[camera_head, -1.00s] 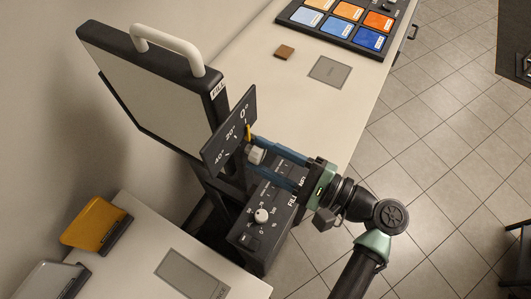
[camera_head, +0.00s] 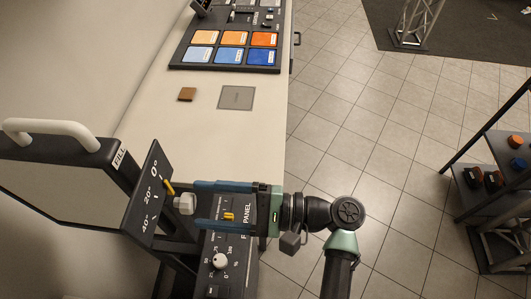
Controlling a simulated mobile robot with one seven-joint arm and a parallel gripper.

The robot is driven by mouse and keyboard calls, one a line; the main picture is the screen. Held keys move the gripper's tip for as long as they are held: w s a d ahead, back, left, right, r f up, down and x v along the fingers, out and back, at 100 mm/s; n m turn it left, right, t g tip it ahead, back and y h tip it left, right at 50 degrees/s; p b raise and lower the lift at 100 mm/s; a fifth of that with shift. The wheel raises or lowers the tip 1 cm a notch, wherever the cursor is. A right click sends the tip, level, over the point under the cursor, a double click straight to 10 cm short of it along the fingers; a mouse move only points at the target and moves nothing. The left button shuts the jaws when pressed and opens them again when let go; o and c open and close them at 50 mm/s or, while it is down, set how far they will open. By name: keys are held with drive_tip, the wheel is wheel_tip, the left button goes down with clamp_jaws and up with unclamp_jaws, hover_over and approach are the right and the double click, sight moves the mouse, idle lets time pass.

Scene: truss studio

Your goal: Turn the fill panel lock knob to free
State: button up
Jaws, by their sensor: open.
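The fill panel (camera_head: 45,195) is a flat dark-framed light with a white handle on top and a FILL label. Beside it stands a dark tilt plate (camera_head: 147,205) marked 0°, 20° and 40°, with a yellow pointer (camera_head: 169,187) between the 0° and 20° marks. A pale grey knob (camera_head: 184,203) sticks out from this plate. My gripper (camera_head: 196,205) has blue fingers, apart and pointing left, with their tips at the knob. I cannot tell whether either finger touches it. The knob's lock marking is not readable.
A dark control box (camera_head: 213,277) below my gripper carries a round white dial (camera_head: 219,261).

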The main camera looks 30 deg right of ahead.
drive_tip(key=b+v, duration=0.3)
drive_tip(key=v, duration=0.7)
drive_tip(key=shift+d+b, duration=0.25)
drive_tip(key=shift+b, duration=0.05)
drive_tip(key=shift+s, duration=0.2)
